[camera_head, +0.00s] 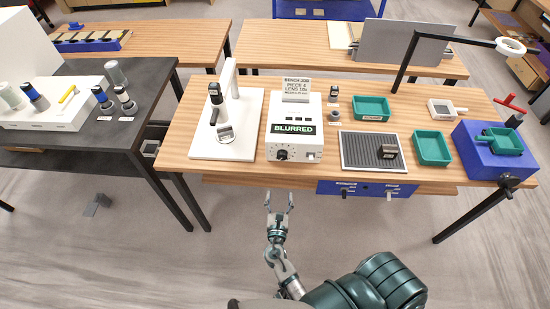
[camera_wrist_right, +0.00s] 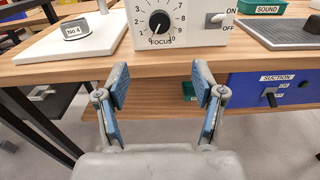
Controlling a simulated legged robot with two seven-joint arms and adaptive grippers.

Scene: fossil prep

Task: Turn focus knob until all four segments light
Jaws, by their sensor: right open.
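The black focus knob (camera_head: 282,154) is on the front of a white control box (camera_head: 312,139). In the right wrist view the focus knob (camera_wrist_right: 159,21) sits in a numbered dial marked FOCUS, its white mark seeming to point down-left near the low numbers. A dark panel (camera_head: 293,129) on the box reads BLURRED; I cannot make out separate lit segments. My right gripper (camera_head: 279,196) is open and empty, in front of the table edge and below the knob, apart from it. Both blue-padded fingers of the right gripper (camera_wrist_right: 160,88) show in the wrist view. My left gripper is not in view.
An ON/OFF switch (camera_wrist_right: 216,18) is right of the knob. A white stand with an arm (camera_head: 226,132) is left of the box. A ribbed dark mat (camera_head: 362,152) and green trays (camera_head: 432,147) are to the right. A blue switch panel (camera_head: 367,188) hangs under the table edge.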

